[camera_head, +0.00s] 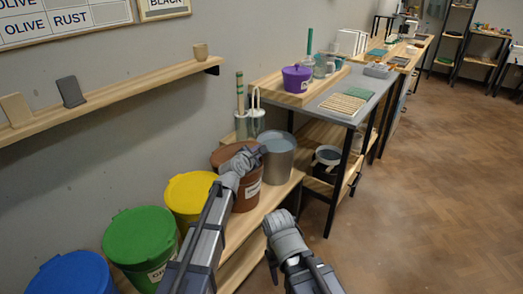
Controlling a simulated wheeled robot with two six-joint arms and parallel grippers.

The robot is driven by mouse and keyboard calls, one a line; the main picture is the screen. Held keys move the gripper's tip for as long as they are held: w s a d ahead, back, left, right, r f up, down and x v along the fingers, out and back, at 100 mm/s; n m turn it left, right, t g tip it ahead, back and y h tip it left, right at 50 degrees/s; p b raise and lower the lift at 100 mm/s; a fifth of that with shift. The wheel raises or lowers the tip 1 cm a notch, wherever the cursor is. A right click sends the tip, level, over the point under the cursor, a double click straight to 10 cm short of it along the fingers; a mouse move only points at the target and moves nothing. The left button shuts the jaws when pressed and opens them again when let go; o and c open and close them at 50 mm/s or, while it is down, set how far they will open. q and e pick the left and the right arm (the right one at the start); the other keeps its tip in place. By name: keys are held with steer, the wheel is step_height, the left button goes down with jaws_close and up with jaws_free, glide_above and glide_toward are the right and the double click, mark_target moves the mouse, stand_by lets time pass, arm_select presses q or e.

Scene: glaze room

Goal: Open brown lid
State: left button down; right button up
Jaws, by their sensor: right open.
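The brown bucket (245,197) stands on the low wooden shelf, between the yellow bucket and a grey metal bucket. Its brown lid (222,153) sits on top and looks closed. My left gripper (257,153) is at the top of the lid and covers much of it. The lid's handle is hidden, and I cannot tell whether the fingers touch it or are shut. My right gripper (277,224) is open, lower and to the right, in front of the low shelf and apart from the brown bucket.
Yellow (187,194), green (140,238) and blue (70,275) lidded buckets line the shelf at left. The grey metal bucket (278,160) stands close on the right. A table (345,80) with a purple pot (297,78) is beyond. The floor at right is clear.

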arm_select(q)
steer(key=w+a+r+n+g+h+p, duration=0.1)
steer(key=w+a+r+n+h+p, duration=0.1)
steer(key=w+a+r+p, duration=0.3)
steer(key=w+a+r+n+g+h+p, duration=0.2)
steer(key=w+a+r+n+p, duration=0.3)
steer(key=a+r+p, duration=0.5)
steer(key=shift+w+a+n, duration=0.15)
steer(key=shift+w+n, duration=0.15)
steer(key=shift+w, duration=0.25)
steer(key=c, duration=0.9)
jaws_free()
step_height(320, 180, up, 10)
steer(key=p, duration=1)
